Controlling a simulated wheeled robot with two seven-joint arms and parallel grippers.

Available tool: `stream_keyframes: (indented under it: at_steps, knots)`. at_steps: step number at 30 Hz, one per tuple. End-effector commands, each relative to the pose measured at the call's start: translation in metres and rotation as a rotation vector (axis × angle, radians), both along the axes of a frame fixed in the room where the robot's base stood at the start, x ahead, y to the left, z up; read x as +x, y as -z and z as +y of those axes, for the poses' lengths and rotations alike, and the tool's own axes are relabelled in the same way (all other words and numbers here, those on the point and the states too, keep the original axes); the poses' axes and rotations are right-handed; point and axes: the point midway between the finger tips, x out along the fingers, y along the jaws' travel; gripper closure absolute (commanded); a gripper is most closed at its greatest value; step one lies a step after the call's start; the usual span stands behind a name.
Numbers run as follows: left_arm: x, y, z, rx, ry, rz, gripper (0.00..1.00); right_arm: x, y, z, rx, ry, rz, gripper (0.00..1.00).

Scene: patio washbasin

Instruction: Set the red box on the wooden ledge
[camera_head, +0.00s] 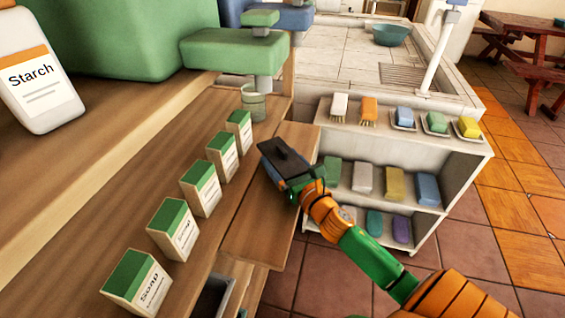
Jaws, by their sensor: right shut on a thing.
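My right gripper (284,160) is dark and reaches in from the lower right, over the lower wooden ledge (262,218) beside the counter. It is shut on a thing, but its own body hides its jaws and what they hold. I see no red box in this view; I cannot tell whether it is the hidden thing. The visible top of the ledge is bare. My left gripper is not in view.
Several green-and-white soap boxes (137,281) stand in a row on the wooden counter (100,205) left of the ledge. A glass (253,104) stands behind them. A white shelf unit (456,146) with brushes and soaps stands right of the gripper.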

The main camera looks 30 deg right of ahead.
Motion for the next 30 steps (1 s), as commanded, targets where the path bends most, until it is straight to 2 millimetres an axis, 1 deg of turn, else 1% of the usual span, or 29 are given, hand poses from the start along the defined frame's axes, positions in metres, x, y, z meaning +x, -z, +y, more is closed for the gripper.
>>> stream_keyframes:
  at_steps: [3, 6, 7, 8, 14, 17, 20, 30]
  knots:
    - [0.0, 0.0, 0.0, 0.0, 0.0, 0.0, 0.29, 0.0, -0.001, 0.0, 0.0, 0.0, -0.001, 0.74]
    - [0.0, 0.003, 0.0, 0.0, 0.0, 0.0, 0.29, 0.0, 0.003, 0.0, -0.001, 0.0, -0.001, 0.74]
    - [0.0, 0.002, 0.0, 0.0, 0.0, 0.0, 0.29, 0.0, 0.003, 0.0, -0.001, 0.0, 0.0, 0.08]
    - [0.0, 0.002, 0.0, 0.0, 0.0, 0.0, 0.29, 0.0, 0.002, 0.0, -0.001, 0.0, 0.0, 0.0]
    - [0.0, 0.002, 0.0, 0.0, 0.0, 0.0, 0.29, 0.0, 0.002, 0.0, -0.001, 0.0, 0.0, 0.0]
    - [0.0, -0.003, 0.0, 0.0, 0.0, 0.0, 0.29, -0.001, -0.004, 0.0, 0.0, 0.0, 0.0, 0.0]
    - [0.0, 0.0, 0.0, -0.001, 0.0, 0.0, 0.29, -0.014, 0.0, 0.001, 0.0, -0.001, 0.002, 0.0]
    - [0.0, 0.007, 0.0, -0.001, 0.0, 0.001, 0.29, -0.08, 0.002, 0.006, 0.003, 0.002, 0.003, 0.0]
